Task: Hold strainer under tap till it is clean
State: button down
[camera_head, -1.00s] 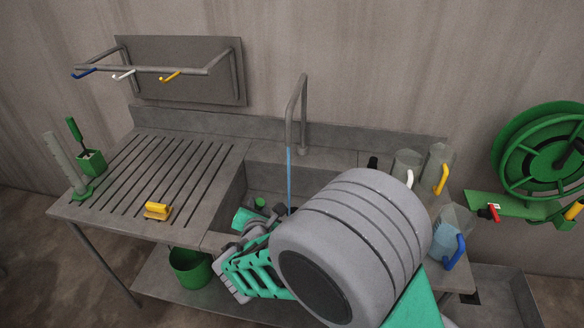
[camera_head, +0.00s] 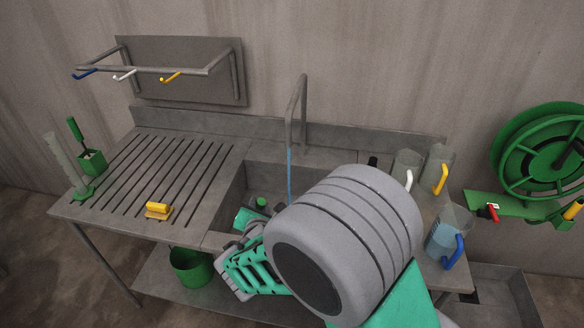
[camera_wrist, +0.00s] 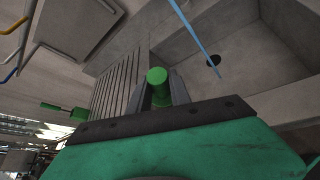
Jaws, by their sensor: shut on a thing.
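The grey tap (camera_head: 297,110) arches over the sink and a thin blue water stream (camera_head: 289,172) falls from it. The stream also shows in the wrist view (camera_wrist: 195,38), to the right of my gripper and apart from it. My gripper (camera_wrist: 161,90) is shut on a green cylindrical handle (camera_wrist: 157,77), its round end toward the wrist camera. The handle end also shows in the head view (camera_head: 261,202), over the sink. I take it for the strainer's handle; its bowl and any dirt are hidden. My arm covers much of the sink.
The sink (camera_head: 236,190) has a drain hole (camera_wrist: 213,60). Clear jugs with white, yellow (camera_head: 440,178) and blue handles (camera_head: 454,253) stand to the right. A yellow-handled brush (camera_head: 158,211) lies on the slatted drainboard (camera_head: 165,170). A green hose reel (camera_head: 545,150) is at far right.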

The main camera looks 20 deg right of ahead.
jog(key=shift+s+a, duration=0.25)
jog(key=shift+a, duration=0.3)
jog(key=shift+d, duration=0.15)
jog(key=shift+w+d+p, duration=0.25)
jog(key=shift+d+p, duration=0.05)
jog(key=shift+d, duration=0.15)
jog(key=shift+a, duration=0.1)
jog(key=shift+s+a, duration=0.2)
jog(key=shift+a, duration=0.3)
jog(key=shift+d, duration=0.15)
